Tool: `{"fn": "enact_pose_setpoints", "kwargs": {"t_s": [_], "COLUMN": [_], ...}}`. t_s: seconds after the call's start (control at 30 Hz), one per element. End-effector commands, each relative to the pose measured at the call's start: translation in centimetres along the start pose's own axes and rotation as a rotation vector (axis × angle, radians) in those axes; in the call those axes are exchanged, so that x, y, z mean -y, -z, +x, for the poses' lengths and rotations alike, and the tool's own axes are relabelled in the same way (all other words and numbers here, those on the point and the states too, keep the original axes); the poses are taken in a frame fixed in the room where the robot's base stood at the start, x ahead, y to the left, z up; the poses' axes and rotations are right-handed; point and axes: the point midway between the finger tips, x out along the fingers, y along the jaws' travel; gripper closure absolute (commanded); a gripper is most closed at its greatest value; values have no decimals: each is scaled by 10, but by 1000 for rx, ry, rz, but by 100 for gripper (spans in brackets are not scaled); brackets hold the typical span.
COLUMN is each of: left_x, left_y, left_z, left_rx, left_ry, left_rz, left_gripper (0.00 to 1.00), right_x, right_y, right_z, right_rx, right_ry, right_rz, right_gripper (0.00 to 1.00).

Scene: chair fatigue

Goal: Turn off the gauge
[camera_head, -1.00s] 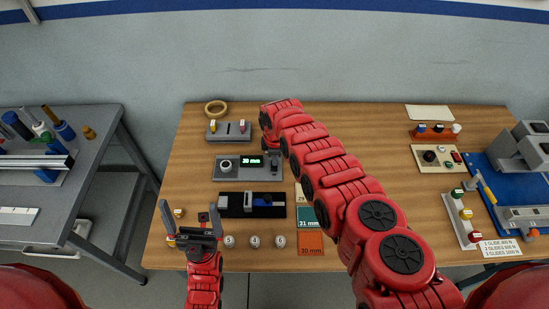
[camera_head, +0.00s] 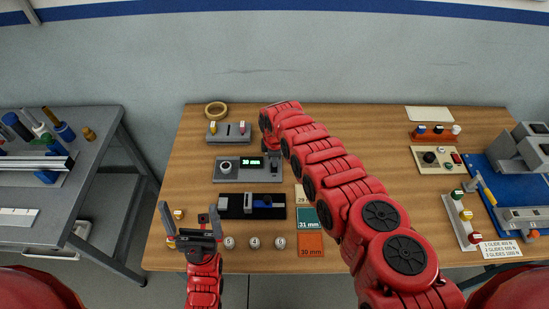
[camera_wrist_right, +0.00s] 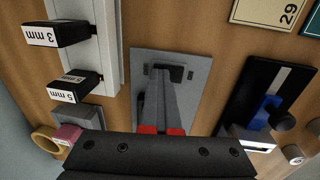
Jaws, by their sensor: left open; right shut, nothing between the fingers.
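The gauge (camera_head: 229,179) is a grey box on the wooden table, with a round pale knob at its left and a lit green display (camera_head: 251,162) reading 30 mm. My right gripper (camera_head: 275,167) is shut and empty, pointing down over the gauge's right end. In the right wrist view its closed fingers (camera_wrist_right: 165,80) reach a dark slotted part on the grey gauge plate (camera_wrist_right: 199,68); I cannot tell whether they touch it. The gripper body hides the display there. My left gripper (camera_head: 190,216) is open and empty at the table's front left.
A black fixture with a blue slider (camera_head: 263,201) lies in front of the gauge, and a grey rack (camera_head: 229,133) behind it. My right arm crosses the middle of the table.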

Motion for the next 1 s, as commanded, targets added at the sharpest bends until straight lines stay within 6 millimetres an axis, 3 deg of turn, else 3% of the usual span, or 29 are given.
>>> {"fn": "enact_pose_setpoints", "kwargs": {"t_s": [0.03,0.37,0.83,1.0], "left_x": [0,1,1,1], "left_y": [1,4,4,4], "left_z": [4,20,25,24], "left_rx": [0,0,0,0], "left_ry": [0,0,0,0], "left_rz": [0,0,0,0], "left_gripper": [0,0,0,0], "right_x": [9,18,17,12], "right_y": [-1,0,1,7], "right_z": [3,2,2,-11], "right_rx": [4,4,1,1], "right_ry": [22,26,17,13], "right_rz": [-1,-2,-2,-2], "right_gripper": [100,100,100,100]}}
